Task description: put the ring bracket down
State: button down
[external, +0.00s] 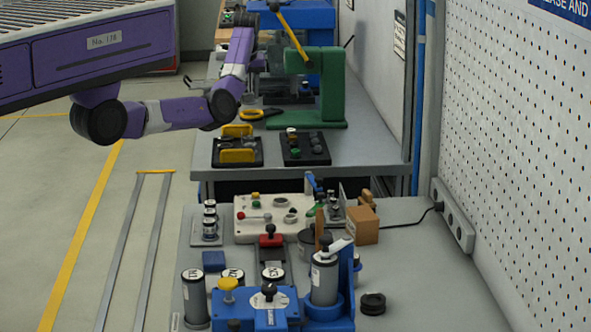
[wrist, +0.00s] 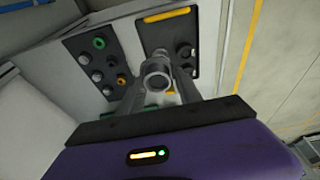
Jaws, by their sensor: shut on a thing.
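In the wrist view my gripper (wrist: 158,84) is shut, its two grey fingers on either side of a small grey ring-like piece, the ring bracket (wrist: 157,70), whose round dark face points at the camera. Black trays lie beyond it, and it appears held over the grey bench surface; whether it touches anything below cannot be told. In the external view my purple arm reaches over the far bench (external: 372,137), left of the green press (external: 322,95). The fingers and the bracket cannot be made out there.
One black tray (wrist: 82,43) holds a green ring and several round parts; another (wrist: 198,22) has a yellow bar and dark knobs. The green press's yellow lever (external: 288,32) rises near my arm. The near bench is crowded; its front right is clearer. A perforated wall (external: 515,130) borders the right.

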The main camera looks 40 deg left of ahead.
jog(key=s+d+m+h+p, duration=0.25)
jog(key=d+m, duration=0.45)
jog(key=d, duration=3.3)
jog(key=s+d+r+m+h, duration=0.1)
jog(key=s+d+m, duration=0.4)
jog(key=s+d, duration=0.8)
jog(key=s+d+m+h+p, duration=0.1)
jog(key=s+d+m, duration=0.5)
jog(key=s+d, duration=0.8)
jog(key=d, duration=0.6)
jog(key=shift+d+r, duration=0.2)
jog(key=shift+r, duration=0.2)
notch_tip(320, 180, down, 20)
jog(key=shift+f, duration=0.15)
jog(key=c, duration=0.8)
grip_release()
